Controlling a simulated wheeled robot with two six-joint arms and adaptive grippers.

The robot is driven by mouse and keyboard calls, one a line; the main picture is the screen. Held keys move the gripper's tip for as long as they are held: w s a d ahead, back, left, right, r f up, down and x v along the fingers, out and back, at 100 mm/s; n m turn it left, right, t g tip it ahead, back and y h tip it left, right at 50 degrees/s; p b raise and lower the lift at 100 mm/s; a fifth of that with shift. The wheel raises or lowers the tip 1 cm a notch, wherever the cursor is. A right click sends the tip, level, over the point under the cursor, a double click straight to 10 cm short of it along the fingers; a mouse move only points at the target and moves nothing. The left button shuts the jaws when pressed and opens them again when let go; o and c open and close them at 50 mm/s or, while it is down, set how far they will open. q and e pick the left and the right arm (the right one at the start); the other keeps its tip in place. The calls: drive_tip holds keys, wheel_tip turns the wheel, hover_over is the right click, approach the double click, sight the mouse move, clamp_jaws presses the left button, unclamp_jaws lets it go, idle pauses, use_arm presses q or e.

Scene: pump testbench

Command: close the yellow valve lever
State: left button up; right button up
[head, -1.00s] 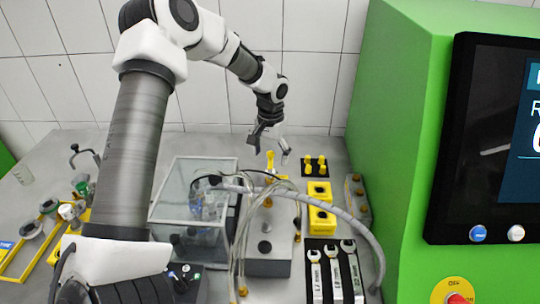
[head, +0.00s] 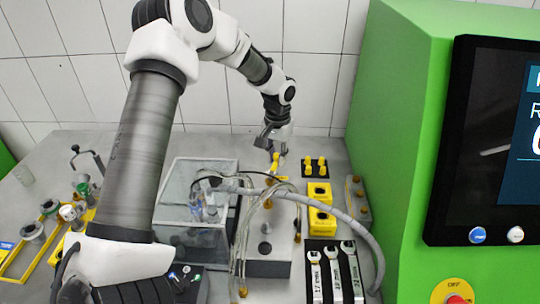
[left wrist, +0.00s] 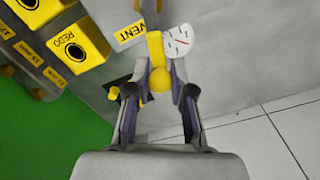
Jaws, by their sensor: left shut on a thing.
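The yellow valve lever (head: 275,163) stands at the back of the grey pump block, near the back of the bench. In the left wrist view the lever (left wrist: 155,48) points toward my palm and ends in a round yellow knob. My left gripper (head: 274,146) is at the lever's top, shut on it. In the left wrist view the fingers of my left gripper (left wrist: 160,88) stand on both sides of the knob. The fingers partly hide the lever in the head view. My right gripper is not in view.
A clear tank (head: 187,237) stands left of the pump block, with hoses across it. Yellow boxes (head: 320,219) and wrenches (head: 334,272) lie to the right, beside a green cabinet (head: 395,130). A white gauge (left wrist: 179,40) and a VENT label (left wrist: 130,34) are close to the lever.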

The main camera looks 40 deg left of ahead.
use_arm(q)
drive_tip(key=shift+d, duration=0.2)
drive_tip(key=shift+w+d+r, duration=0.1)
drive_tip(key=shift+w+d, duration=0.1)
drive_tip(key=shift+d, duration=0.25)
drive_tip(key=shift+w+d, duration=0.15)
drive_tip(key=shift+d, duration=0.3)
drive_tip(key=shift+d, duration=0.1)
drive_tip(key=shift+o, duration=0.3)
drive_tip(key=shift+d+p, duration=0.4)
drive_tip(key=shift+d, duration=0.5)
drive_tip(key=shift+s, duration=0.1)
drive_tip(key=shift+o, duration=0.4)
drive_tip(key=shift+s+d, duration=0.25)
drive_tip(key=shift+d, duration=0.3)
drive_tip(key=shift+s+d, duration=0.2)
drive_tip(key=shift+d, duration=0.3)
